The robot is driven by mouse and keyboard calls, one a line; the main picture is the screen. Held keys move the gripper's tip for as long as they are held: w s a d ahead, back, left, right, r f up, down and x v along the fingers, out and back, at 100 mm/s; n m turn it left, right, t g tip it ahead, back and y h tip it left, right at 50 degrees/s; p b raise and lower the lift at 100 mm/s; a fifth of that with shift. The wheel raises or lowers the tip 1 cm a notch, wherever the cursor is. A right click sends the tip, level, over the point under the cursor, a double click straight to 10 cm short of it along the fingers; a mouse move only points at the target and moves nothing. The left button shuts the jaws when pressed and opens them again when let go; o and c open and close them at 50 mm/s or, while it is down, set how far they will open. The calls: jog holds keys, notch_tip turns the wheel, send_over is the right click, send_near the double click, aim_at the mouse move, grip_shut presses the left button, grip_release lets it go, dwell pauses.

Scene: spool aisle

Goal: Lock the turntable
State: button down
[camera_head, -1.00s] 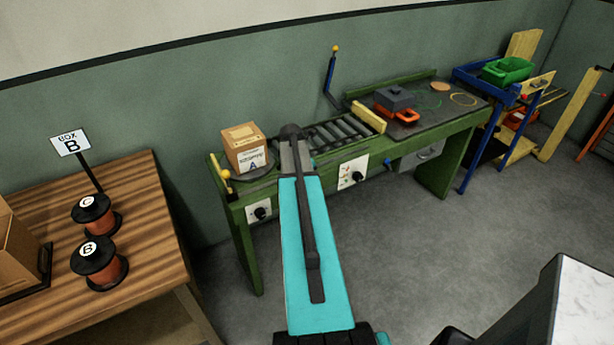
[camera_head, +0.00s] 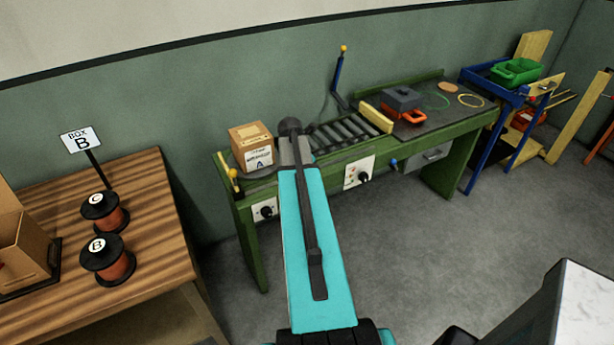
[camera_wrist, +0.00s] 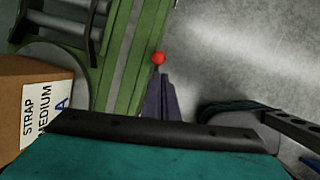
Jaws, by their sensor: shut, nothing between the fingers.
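The turntable (camera_head: 262,173) is a dark disc at the left end of the green bench. A cardboard box (camera_head: 250,146) with a white label stands on it. In the wrist view the turntable's grey rim (camera_wrist: 78,72) shows beside the box (camera_wrist: 12,105), labelled STRAP MEDIUM A. My gripper (camera_wrist: 160,80) shows there as dark, shut fingers over the bench's front edge. A red ball (camera_wrist: 159,58) shows just beyond the fingertips; I cannot tell whether they touch. In the head view my arm hides the gripper and part of the bench. A yellow-knobbed lever (camera_head: 232,174) stands at the bench's left end.
Rollers (camera_head: 345,132) lie right of the turntable. Panels with black knobs (camera_head: 265,210) are on the bench front. A blue lever (camera_head: 338,80) stands behind. A wooden table (camera_head: 150,225) with spools is at left. The floor (camera_head: 400,260) in front is clear.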

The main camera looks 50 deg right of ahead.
notch_tip(320, 180, up, 8)
jog(key=b, duration=0.2)
jog(key=shift+s+a+r, duration=0.25)
jog(key=shift+s+a, duration=0.15)
jog(key=shift+a, duration=0.05)
dwell(0.6)
jog(key=w+a+f+m+g+y+b, duration=0.2)
jog(key=a+f+m, duration=0.5)
jog(key=a+f, duration=2.2)
jog(key=s+a+f+m+g+b, duration=0.1)
jog(key=s+a+f+m, duration=0.3)
jog(key=s+a+f, duration=0.4)
jog(key=s+a+f+m+g+y+b, duration=0.1)
jog(key=s+a+f+m+g, duration=0.2)
jog(key=s+a+f, duration=0.5)
jog(key=s+a+m, duration=0.1)
jog(key=s+a, duration=0.5)
jog(key=shift+a+f+y, duration=0.3)
jog(key=shift+f, duration=0.05)
